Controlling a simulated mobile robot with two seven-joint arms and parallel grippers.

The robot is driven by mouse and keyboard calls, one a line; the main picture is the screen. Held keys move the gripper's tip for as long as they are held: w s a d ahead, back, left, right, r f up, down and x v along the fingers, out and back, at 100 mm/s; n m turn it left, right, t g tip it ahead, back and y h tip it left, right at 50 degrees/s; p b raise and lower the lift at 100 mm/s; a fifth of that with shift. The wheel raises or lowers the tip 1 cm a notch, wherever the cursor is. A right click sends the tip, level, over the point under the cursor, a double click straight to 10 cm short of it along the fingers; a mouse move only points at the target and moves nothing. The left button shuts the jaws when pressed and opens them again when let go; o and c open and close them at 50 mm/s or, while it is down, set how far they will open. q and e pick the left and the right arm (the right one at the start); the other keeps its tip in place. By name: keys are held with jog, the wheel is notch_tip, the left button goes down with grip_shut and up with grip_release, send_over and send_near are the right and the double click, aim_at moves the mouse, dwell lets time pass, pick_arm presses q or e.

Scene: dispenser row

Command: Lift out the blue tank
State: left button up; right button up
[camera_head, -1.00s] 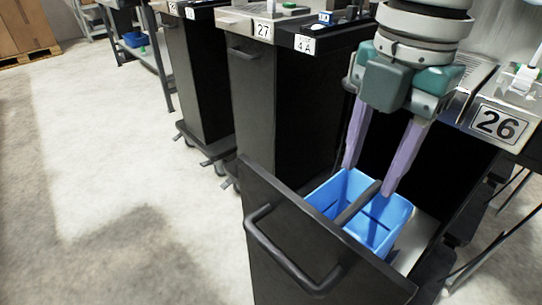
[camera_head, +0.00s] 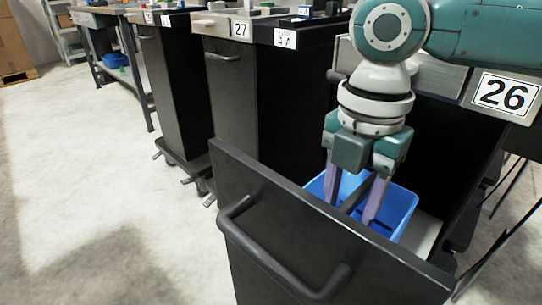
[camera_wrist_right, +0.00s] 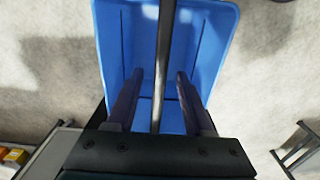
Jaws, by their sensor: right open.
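The blue tank (camera_head: 398,212) is an open box with a dark bar handle (camera_head: 354,196) across its top. It stands inside the pulled-out black drawer (camera_head: 300,200). My right gripper (camera_head: 352,208) points down into the tank with its two purple fingers apart, one on each side of the handle. In the right wrist view the tank (camera_wrist_right: 205,50) lies ahead, and the handle (camera_wrist_right: 164,60) runs between the open fingers of the gripper (camera_wrist_right: 156,92). I cannot tell whether a finger touches the handle. My left gripper is not in view.
The drawer front with its curved pull handle (camera_head: 262,262) stands close in front. Cabinet 26 (camera_head: 505,95) is at the right, and cabinet 27 (camera_head: 240,100) is to the left. The pale floor (camera_head: 90,170) at left is clear.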

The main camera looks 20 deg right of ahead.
jog(key=shift+f, duration=0.2)
jog(key=shift+c, duration=0.3)
grip_shut()
dwell(0.9)
